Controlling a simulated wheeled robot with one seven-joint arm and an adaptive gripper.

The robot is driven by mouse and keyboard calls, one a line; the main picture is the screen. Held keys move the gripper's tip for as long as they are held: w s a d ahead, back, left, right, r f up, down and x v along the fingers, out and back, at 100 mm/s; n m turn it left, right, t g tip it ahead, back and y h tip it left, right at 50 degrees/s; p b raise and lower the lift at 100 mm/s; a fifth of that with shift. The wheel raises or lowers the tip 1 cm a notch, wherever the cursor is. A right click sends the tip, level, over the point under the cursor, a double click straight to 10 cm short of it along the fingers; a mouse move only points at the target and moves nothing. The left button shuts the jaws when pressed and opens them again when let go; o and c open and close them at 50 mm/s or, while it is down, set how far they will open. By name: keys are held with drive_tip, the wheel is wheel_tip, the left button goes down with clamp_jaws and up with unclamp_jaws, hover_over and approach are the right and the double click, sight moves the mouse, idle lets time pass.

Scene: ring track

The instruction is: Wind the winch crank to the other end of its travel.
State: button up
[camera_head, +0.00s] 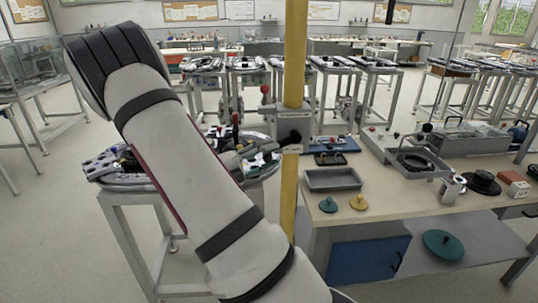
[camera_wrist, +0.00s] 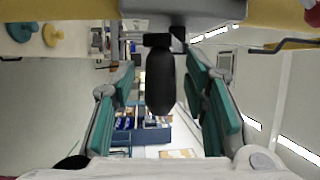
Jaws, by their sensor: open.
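The winch is a grey housing (camera_head: 293,125) clamped on a yellow upright post (camera_head: 296,50). In the wrist view its grey bracket (camera_wrist: 185,8) crosses the top. The crank's black grip (camera_wrist: 160,80) sticks out from the bracket towards my wrist camera. My gripper (camera_wrist: 159,88) is open, with a teal-padded finger on each side of the black grip and visible gaps between. In the head view my arm hides most of the gripper; its end (camera_head: 248,150) shows just left of the housing. The crank arm behind the grip is mostly hidden.
A red knob (camera_head: 265,89) stands just left of the post. Right of the post is a workbench (camera_head: 385,195) with a grey tray (camera_head: 333,179), small teal and yellow knobs, and other parts. A track table (camera_head: 120,176) stands behind my arm. Open floor lies at left.

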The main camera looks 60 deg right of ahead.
clamp_jaws()
drive_tip(key=shift+r, duration=0.15)
idle(0.9)
